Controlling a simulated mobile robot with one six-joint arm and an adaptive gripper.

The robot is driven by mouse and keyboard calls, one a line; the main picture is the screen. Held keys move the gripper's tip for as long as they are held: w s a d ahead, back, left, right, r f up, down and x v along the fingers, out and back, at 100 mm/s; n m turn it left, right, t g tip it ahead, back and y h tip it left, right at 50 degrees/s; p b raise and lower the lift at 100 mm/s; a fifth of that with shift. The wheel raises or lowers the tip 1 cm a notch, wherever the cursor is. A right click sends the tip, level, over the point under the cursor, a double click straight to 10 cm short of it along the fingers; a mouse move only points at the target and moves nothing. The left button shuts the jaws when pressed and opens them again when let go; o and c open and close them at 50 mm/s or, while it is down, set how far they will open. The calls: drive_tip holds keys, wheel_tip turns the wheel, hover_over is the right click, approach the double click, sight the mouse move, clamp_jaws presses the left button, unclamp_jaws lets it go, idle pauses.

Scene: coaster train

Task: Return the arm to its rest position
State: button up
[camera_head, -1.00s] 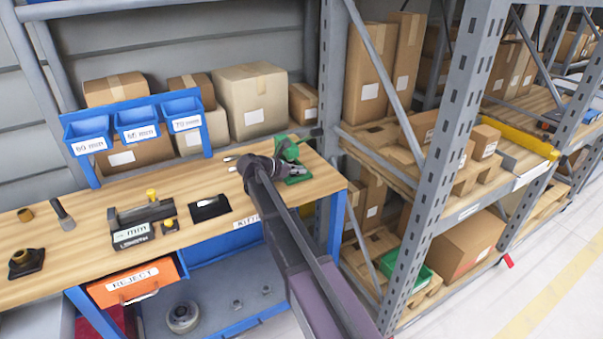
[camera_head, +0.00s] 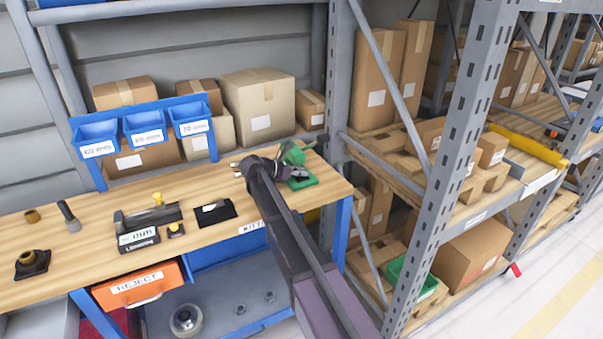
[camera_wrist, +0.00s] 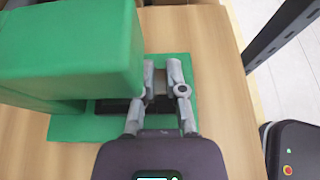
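My arm (camera_head: 300,255) reaches over the right end of the workbench (camera_head: 110,205). My gripper (camera_wrist: 162,75) is low over the base of a green fixture (camera_wrist: 68,127), with its two grey fingers apart. A small grey and dark part (camera_wrist: 160,88) shows between or just below the fingers; I cannot tell whether they touch it. The tall green block of the fixture stands close on the left in the wrist view. In the head view the green fixture (camera_head: 304,182) is just right of my wrist, which partly hides it.
Blue bins (camera_head: 145,128) stand behind the bench. A measuring gauge (camera_head: 137,238), a black plate (camera_head: 215,211) and an orange REJECT drawer (camera_head: 142,286) are left of my arm. A grey rack post (camera_head: 455,150) rises at right.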

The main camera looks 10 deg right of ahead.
drive_tip(key=o, duration=0.5)
drive_tip(key=shift+r, duration=0.1)
drive_tip(key=shift+s+a+r, duration=0.1)
drive_tip(key=shift+s+a, duration=0.05)
drive_tip(key=shift+s, duration=0.05)
drive_tip(key=shift+s+a+r+y+p, duration=0.15)
drive_tip(key=shift+s+a+r+p, duration=0.15)
drive_tip(key=shift+s+a+p, duration=0.25)
drive_tip(key=shift+s+a+r+y+p, duration=0.15)
drive_tip(key=shift+s+a+r+p, duration=0.1)
drive_tip(key=shift+s+a+p, duration=0.25)
drive_tip(key=s+d+f+m+g+y+p, duration=0.1)
drive_tip(key=s+m+y+p, duration=0.3)
drive_tip(key=s+m, duration=0.6)
drive_tip(key=s+d+f+m+g+y+p, duration=0.1)
drive_tip(key=s+m+y, duration=0.7)
drive_tip(key=s, duration=1.2)
drive_tip(key=d+m+g+p, duration=0.1)
drive_tip(key=m+g+p, duration=0.1)
drive_tip(key=m+p, duration=0.1)
drive_tip(key=shift+s+d+f+m, duration=0.2)
drive_tip(key=shift+s+f+m, duration=0.1)
drive_tip(key=shift+s+f, duration=0.1)
